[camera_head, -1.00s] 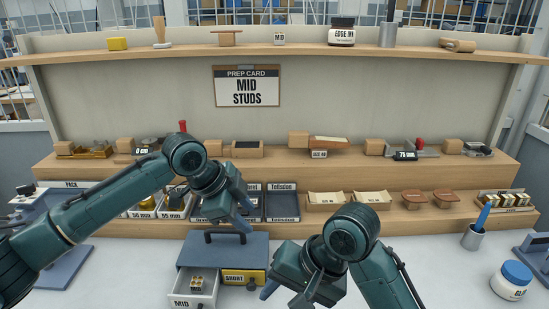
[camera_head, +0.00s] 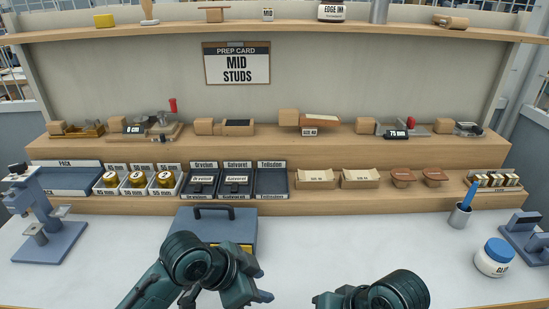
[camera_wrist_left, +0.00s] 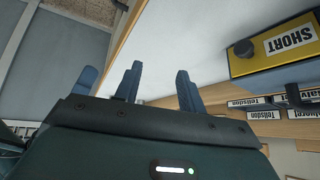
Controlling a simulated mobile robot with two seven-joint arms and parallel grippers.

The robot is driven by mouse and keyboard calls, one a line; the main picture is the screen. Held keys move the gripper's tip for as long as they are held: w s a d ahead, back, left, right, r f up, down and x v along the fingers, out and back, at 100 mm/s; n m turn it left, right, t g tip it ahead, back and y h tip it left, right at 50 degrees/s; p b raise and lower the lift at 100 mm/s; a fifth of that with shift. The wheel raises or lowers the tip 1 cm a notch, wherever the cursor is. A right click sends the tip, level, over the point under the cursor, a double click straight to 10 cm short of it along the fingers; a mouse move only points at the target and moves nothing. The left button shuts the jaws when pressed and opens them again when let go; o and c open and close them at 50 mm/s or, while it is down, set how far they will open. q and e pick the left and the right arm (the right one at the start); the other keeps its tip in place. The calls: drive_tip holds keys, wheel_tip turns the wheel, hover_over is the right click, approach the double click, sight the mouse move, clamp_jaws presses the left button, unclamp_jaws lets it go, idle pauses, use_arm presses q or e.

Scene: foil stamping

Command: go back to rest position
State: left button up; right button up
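My left gripper (camera_head: 256,290) is low in the head view, in front of the blue drawer box (camera_head: 213,227). In the left wrist view its two fingers (camera_wrist_left: 159,78) stand apart with nothing between them. My right gripper (camera_head: 325,298) is at the bottom edge of the head view, mostly cut off or hidden by its own wrist, so its opening does not show. The yellow drawer front marked SHORT (camera_wrist_left: 280,52) shows in the left wrist view. The box's lower front is hidden behind my left arm in the head view.
A stepped wooden shelf (camera_head: 330,203) with trays, blocks and tools spans the back. A blue press (camera_head: 48,238) stands at left. A glue jar (camera_head: 494,258) and a pen cup (camera_head: 459,215) stand at right. The white table is clear around the middle right.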

use_arm(q)
drive_tip(key=s+a+f+n+y, duration=0.3)
drive_tip(key=s+a+n, duration=0.3)
drive_tip(key=s+a, duration=0.3)
drive_tip(key=s+a+f+n+y, duration=0.35)
drive_tip(key=s+a+n, duration=0.25)
drive_tip(key=s+a, duration=0.3)
use_arm(e)
drive_tip(key=s+d+f+n+h, duration=0.3)
drive_tip(key=s+d+f+h, duration=0.15)
drive_tip(key=s+d, duration=0.65)
use_arm(q)
drive_tip(key=w+d+f+m+t+h, duration=0.1)
drive_tip(key=w+d+f+t+h, duration=0.2)
drive_tip(key=w+d+f+t, duration=0.3)
drive_tip(key=shift+w+d+f+t, duration=0.2)
drive_tip(key=shift+d+f+t, duration=0.2)
drive_tip(key=shift+f+t, duration=0.15)
use_arm(e)
drive_tip(key=w+a+f+n+t+y, duration=0.1)
drive_tip(key=w+a+f+t+y, duration=0.2)
drive_tip(key=w+a+f+t, duration=0.2)
wheel_tip(320, 180, down, 2)
drive_tip(key=w+t, duration=0.1)
drive_tip(key=t, duration=0.1)
drive_tip(key=shift+w+a+f+t, duration=0.15)
drive_tip(key=shift+w+t, duration=0.15)
drive_tip(key=shift+w, duration=0.05)
